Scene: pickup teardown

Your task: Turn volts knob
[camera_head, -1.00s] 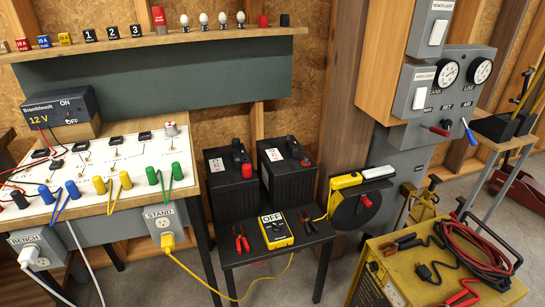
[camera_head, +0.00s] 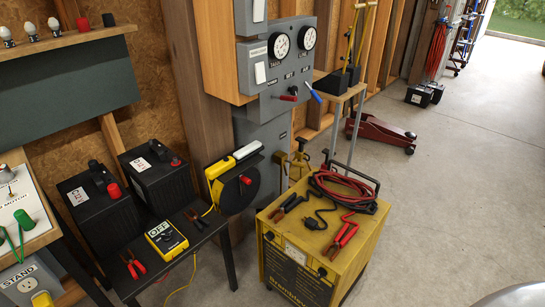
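A yellow charger box (camera_head: 283,267) stands on the floor at lower centre. Its front carries a dark knob (camera_head: 269,236) at the left and another dark knob (camera_head: 322,272) at the right, with a light meter panel (camera_head: 296,254) between them. The knob labels are too small to read, so I cannot tell which is the volts knob or where either one points. Both of my grippers are out of view.
Two black batteries (camera_head: 103,207) stand behind. Open concrete floor (camera_head: 460,200) lies right; a red jack (camera_head: 380,132) is farther back.

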